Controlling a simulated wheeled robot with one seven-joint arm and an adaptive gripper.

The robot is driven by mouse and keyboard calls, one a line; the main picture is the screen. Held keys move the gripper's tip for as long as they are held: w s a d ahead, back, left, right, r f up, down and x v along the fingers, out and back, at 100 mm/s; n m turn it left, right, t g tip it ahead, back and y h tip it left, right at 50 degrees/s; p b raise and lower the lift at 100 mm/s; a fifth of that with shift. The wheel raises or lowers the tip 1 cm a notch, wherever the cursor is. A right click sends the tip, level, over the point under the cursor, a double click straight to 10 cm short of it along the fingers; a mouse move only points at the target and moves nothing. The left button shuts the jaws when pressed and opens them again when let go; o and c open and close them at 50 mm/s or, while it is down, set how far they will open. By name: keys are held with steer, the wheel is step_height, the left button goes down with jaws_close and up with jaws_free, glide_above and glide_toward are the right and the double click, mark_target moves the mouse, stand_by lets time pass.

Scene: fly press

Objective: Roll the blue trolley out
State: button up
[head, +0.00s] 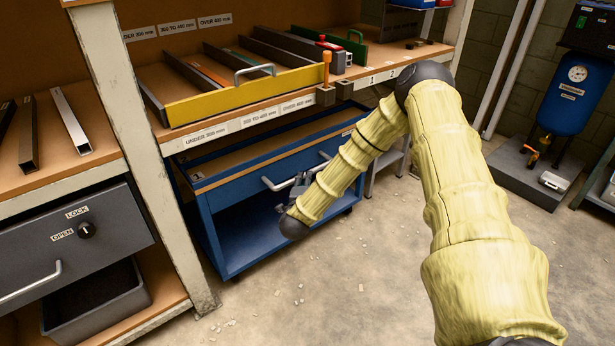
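The blue trolley (228,194) stands under the workbench, with a wooden top deck, an upper drawer-like front and an open lower shelf. A pale bar handle (271,185) runs across its upper front panel. My gripper (300,185) is at the middle of that handle, close to the front panel. My yellow-sleeved arm hides part of the handle and the trolley's right side. The fingers are small and partly hidden, so I cannot tell whether they are closed around the bar.
Above the trolley, the workbench (284,108) carries a yellow-fronted tray (232,102) and an orange-handled part (326,66). A bench post (128,110) and grey drawer (70,240) stand left. The concrete floor (330,275) in front has only small scraps. A blue tank (572,95) stands far right.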

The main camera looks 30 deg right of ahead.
steer(key=b+x, duration=0.1)
steer(key=x, duration=0.5)
steer(key=shift+w+d+f, duration=0.1)
steer(key=shift+w+d, duration=0.05)
steer(key=shift+w, duration=0.05)
jaws_close()
